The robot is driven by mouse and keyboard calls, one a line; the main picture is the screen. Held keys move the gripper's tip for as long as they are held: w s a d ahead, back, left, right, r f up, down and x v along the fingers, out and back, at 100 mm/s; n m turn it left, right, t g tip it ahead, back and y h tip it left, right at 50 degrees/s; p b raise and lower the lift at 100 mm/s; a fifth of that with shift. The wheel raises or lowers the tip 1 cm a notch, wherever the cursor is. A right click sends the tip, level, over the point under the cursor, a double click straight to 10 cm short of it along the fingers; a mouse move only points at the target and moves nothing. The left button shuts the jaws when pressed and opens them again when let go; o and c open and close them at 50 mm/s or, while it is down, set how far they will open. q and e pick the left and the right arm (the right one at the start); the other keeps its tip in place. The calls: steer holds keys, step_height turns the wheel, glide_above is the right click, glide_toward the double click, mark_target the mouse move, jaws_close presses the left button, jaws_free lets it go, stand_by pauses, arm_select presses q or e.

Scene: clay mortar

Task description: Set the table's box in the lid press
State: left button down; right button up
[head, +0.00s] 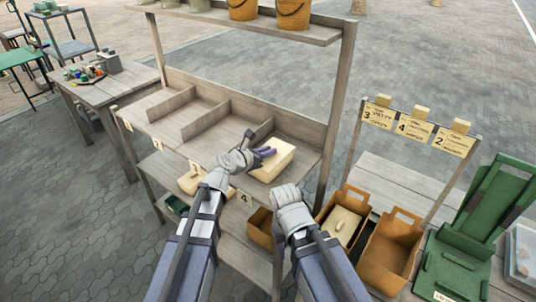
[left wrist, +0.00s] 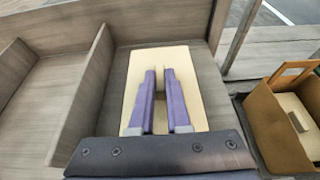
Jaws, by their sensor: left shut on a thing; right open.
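A cream box (head: 273,160) sits at the right end of the grey wooden shelf table's top; it fills the middle of the left wrist view (left wrist: 185,55). My left gripper (head: 264,152) reaches it from the left, its purple fingers (left wrist: 160,78) shut on the box's upper part. I cannot tell whether the box is lifted off the surface. My right gripper (head: 292,196) is open and empty in front of the shelf, below and right of the box; its fingers are mostly hidden. The green lid press (head: 463,258) stands at the far right with its tall back panel tilted.
Brown totes (head: 392,250) stand right of the shelf; one holds another cream box (head: 342,224). A cream box (head: 191,182) lies on the lower shelf. Upright dividers (head: 205,120) split the shelf top. A post (head: 338,110) and a numbered sign rack (head: 418,130) rise between shelf and press.

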arm_select(q)
steer(key=shift+f, duration=0.1)
steer(key=c, duration=0.9)
jaws_free()
